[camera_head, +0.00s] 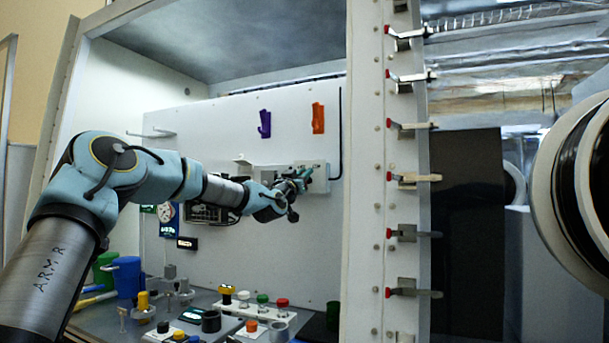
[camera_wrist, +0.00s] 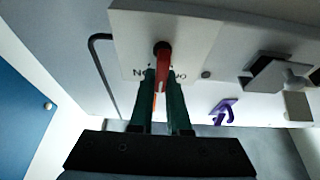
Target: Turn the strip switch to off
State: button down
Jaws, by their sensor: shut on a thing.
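The strip switch is a red lever (camera_wrist: 162,66) on a white box (camera_wrist: 195,32), with dark lettering on its face partly covered by my fingers. In the wrist view, the lever hangs down from its pivot between the two green fingertips of my gripper (camera_wrist: 162,82), which is shut on it. In the head view, my gripper (camera_head: 304,174) is at the front of the white box (camera_head: 319,184) on the back panel. The lever itself is hidden there behind the fingers.
A purple hook (camera_head: 265,123) and an orange hook (camera_head: 318,117) are on the panel above the box. A dark cable (camera_head: 341,130) runs up beside it. Below, a bench holds several colored knobs, a blue cup (camera_head: 128,278) and a green cup (camera_head: 104,268).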

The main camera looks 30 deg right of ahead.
jog(key=shift+f+b, duration=0.1)
jog(key=shift+b, duration=0.25)
jog(key=n+t+y+b, duration=0.1)
jog(key=n+b, duration=0.1)
jog(key=shift+w+n, duration=0.1)
jog(key=shift+n, duration=0.3)
jog(key=shift+w+a+n+t+y+b, duration=0.15)
jog(key=shift+n+t+y+b, duration=0.35)
jog(key=shift+n, duration=0.95)
jog(key=shift+w+a+n+t+y+b, duration=0.2)
jog(key=shift+n+y+b, duration=0.55)
jog(key=shift+n, duration=0.7)
jog(key=c, duration=0.9)
grip_release()
jog(key=b+v, duration=0.4)
jog(key=v, duration=0.7)
jog(key=shift+d, duration=0.1)
